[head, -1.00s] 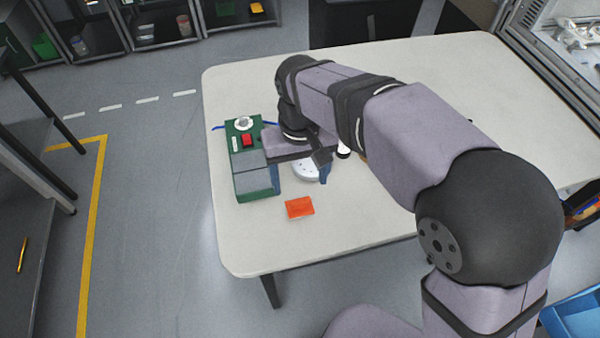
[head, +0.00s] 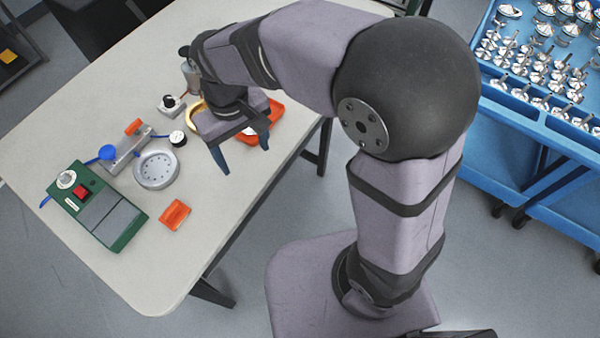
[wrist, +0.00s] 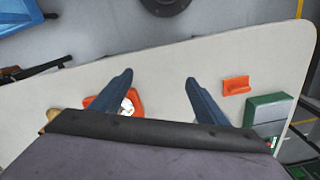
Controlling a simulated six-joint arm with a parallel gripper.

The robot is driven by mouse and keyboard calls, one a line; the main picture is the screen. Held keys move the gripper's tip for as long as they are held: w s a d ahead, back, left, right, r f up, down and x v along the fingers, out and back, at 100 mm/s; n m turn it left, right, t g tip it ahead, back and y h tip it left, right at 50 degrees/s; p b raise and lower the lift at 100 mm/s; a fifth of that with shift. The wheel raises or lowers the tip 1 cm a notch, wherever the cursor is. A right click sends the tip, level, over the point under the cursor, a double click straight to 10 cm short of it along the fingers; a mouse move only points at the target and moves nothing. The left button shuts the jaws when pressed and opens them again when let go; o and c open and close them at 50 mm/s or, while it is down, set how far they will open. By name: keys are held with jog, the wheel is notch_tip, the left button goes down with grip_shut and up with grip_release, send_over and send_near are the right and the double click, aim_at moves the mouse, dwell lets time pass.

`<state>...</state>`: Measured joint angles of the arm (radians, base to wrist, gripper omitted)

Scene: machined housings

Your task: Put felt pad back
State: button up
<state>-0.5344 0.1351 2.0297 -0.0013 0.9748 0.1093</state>
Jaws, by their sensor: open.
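My gripper (head: 244,158) is open, its two blue fingers apart and nothing between them. It hangs over the table's near edge side, beside an orange-red tray (head: 276,110) partly hidden by the gripper. The tray also shows in the wrist view (wrist: 137,98), by the left finger, with something small and white in it. A smaller orange block (head: 174,214) lies on the table near the round grey housing (head: 157,169); it shows in the wrist view (wrist: 236,86), right of the fingers. I cannot tell which thing is the felt pad.
A green box (head: 120,238) with a red button and grey panels stands at the left. A metal block, a blue ball, a black knob and a tan ring (head: 196,116) lie behind. A blue cart (head: 530,125) with several metal parts is off the table, right.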

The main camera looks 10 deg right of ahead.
jog(key=s+d+f+m, duration=0.2)
jog(key=s+d, duration=0.2)
jog(key=d, duration=0.5)
jog(key=s+d+f+m, duration=0.2)
jog(key=s+d+f, duration=0.1)
jog(key=d, duration=0.5)
jog(key=shift+s+d+f+m, duration=0.25)
jog(key=shift+s+d+m, duration=0.1)
jog(key=shift+s+m, duration=0.1)
